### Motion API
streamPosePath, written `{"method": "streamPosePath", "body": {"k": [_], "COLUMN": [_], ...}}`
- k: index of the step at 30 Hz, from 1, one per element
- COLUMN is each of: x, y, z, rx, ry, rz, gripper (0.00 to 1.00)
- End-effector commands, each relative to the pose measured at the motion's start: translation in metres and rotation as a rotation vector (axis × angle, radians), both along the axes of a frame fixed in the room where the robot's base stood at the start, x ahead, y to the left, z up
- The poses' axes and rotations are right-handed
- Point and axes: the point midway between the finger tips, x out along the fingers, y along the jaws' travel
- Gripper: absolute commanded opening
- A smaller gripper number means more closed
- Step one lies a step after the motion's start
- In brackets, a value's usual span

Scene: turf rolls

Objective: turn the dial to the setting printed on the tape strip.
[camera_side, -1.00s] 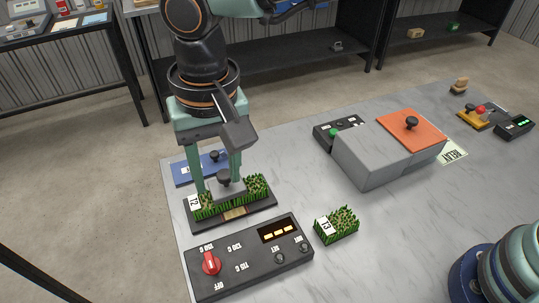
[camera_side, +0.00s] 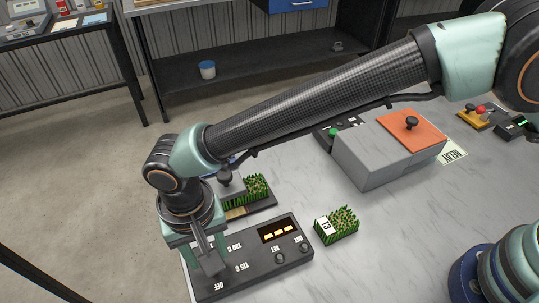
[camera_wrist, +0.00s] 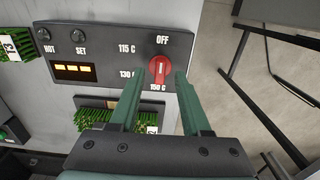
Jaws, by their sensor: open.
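A red dial (camera_wrist: 160,69) with a white mark sits on the black control box (camera_side: 240,275). In the wrist view, OFF, 115 C, 130 C and 150 C are printed around it; I cannot tell surely which one the mark meets. My gripper (camera_wrist: 160,78) is open, with one finger on each side of the dial; I cannot tell if they touch it. In the side view my gripper (camera_side: 208,262) hides the dial. A small tan strip (camera_side: 236,213) lies on the turf tray's front edge; its print is unreadable and I cannot tell if it is the tape strip.
The box has a lit amber display (camera_side: 278,230) and two small knobs. A turf block marked 13 (camera_side: 337,225) stands to its right. A black tray with turf (camera_side: 258,187) lies behind it. A grey block (camera_side: 375,160) with an orange plate stands farther back.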

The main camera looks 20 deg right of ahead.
Motion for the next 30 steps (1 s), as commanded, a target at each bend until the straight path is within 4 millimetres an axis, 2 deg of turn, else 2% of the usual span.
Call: {"method": "streamPosePath", "body": {"k": [4,14,16,18,30], "x": [0.0,0.0,0.0,0.0,0.0], "y": [0.0,0.0,0.0,0.0,0.0], "z": [-0.012,-0.016,-0.016,-0.016,-0.015], "rx": [-0.001,0.001,0.001,0.001,0.0], "ry": [0.0,0.0,0.0,0.0,0.0], "rz": [0.0,0.0,0.0,0.0,0.032], "gripper": [0.47,0.47,0.28,0.02,0.0]}}
